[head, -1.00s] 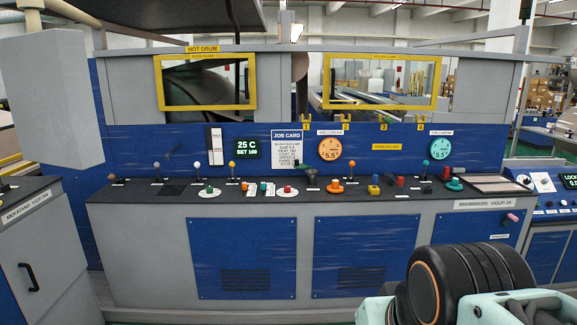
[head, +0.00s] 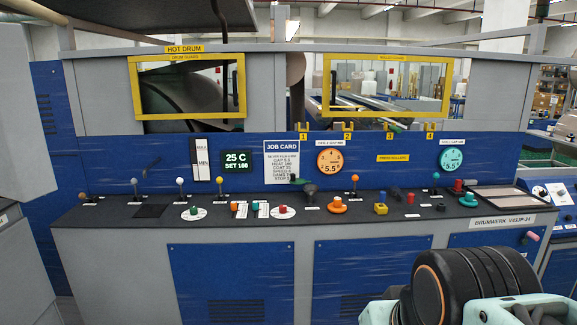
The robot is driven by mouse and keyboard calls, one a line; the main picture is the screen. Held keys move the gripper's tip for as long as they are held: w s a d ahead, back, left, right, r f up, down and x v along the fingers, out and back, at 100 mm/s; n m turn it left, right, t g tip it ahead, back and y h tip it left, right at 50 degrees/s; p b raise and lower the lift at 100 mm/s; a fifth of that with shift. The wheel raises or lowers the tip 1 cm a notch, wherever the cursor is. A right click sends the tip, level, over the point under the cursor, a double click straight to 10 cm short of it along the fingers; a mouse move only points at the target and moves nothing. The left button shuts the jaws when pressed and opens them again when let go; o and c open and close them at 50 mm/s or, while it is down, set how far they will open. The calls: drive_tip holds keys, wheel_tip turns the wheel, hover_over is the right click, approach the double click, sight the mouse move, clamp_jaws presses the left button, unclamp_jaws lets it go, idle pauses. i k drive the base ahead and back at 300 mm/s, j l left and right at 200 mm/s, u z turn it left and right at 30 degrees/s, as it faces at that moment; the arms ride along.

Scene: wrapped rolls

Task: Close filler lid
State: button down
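No part carries a readable filler label, so I cannot tell for certain which one is the filler lid. A dark square patch (head: 150,211) lies on the left part of the black console top (head: 95,214). I cannot tell whether these belong to a lid. A white level gauge (head: 201,166) marked MIN is on the blue panel to the right. My arm's black and mint links fill the lower right corner, well apart from the patch. My gripper's fingers are not in view.
Several levers and knobs stand along the console, including a green knob (head: 194,210) and an orange knob (head: 337,205). Yellow-framed windows (head: 240,88) are above. A grey cabinet (head: 18,262) stands close at the left. The space before the blue front doors (head: 232,283) looks clear.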

sight(293, 180)
drive_tip(key=i+j, duration=0.1)
drive_tip(key=i, duration=0.45)
drive_tip(key=i+j+z, duration=0.15)
drive_tip(key=i, duration=0.45)
drive_tip(key=i+j, duration=0.15)
drive_tip(key=i, duration=0.4)
drive_tip(key=i+j+z, duration=0.1)
drive_tip(key=i, duration=0.45)
